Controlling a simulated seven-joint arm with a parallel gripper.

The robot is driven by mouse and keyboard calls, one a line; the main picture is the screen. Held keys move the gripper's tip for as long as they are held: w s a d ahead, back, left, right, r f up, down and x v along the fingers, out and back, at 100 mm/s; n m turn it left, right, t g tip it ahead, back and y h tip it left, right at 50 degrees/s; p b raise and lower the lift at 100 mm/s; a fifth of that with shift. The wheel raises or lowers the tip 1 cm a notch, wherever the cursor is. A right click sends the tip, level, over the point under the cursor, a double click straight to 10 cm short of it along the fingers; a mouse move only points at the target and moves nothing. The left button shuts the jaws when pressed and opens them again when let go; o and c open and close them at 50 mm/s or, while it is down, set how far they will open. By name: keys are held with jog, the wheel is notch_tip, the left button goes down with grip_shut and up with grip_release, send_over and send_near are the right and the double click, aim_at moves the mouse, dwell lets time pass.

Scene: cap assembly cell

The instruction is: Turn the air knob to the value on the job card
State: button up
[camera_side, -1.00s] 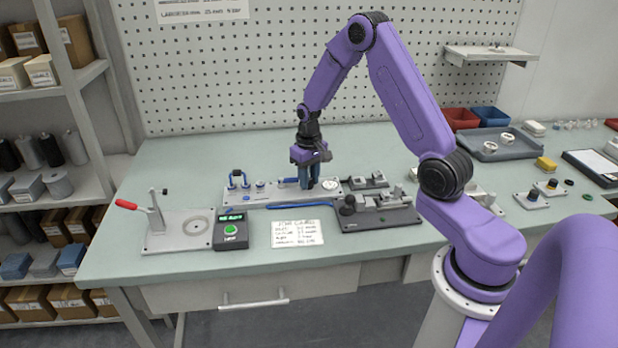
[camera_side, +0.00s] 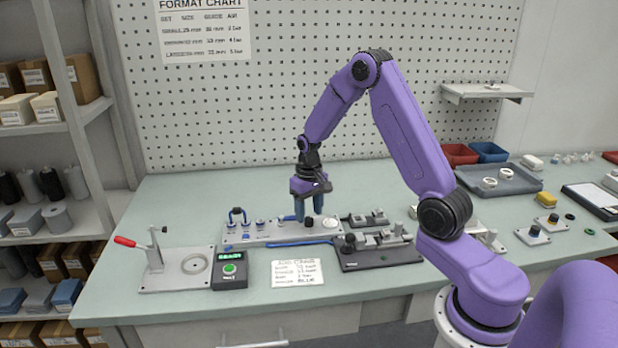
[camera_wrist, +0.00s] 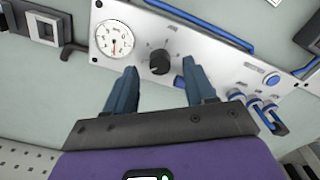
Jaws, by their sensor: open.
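The black air knob (camera_wrist: 160,62) stands on the light panel (camera_wrist: 140,22), next to a round white gauge (camera_wrist: 115,40) with a red needle. The knob also shows in the side view (camera_side: 308,221). Its pointer and the gauge value are too small to read. My gripper (camera_wrist: 158,80) is open, its two blue fingers apart and empty, one toward each side of the knob. In the side view my gripper (camera_side: 308,214) hangs just above the knob. The job card (camera_side: 297,273) lies in front of the panel; its handwriting is too blurred to read reliably.
A format chart (camera_side: 203,28) hangs on the pegboard. Left of the card are a green-button box (camera_side: 231,269) and a red-handled clamp fixture (camera_side: 170,266). A dark fixture plate (camera_side: 380,254) stands right of the card. Blue tubes and fittings (camera_side: 237,214) sit on the panel's left end.

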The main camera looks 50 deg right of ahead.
aim_at(309, 218)
notch_tip(309, 218, up, 15)
jog(key=shift+r, duration=0.2)
dwell(0.5)
notch_tip(309, 218, down, 17)
jog(key=n, duration=1.3)
jog(key=shift+f, duration=0.15)
grip_shut()
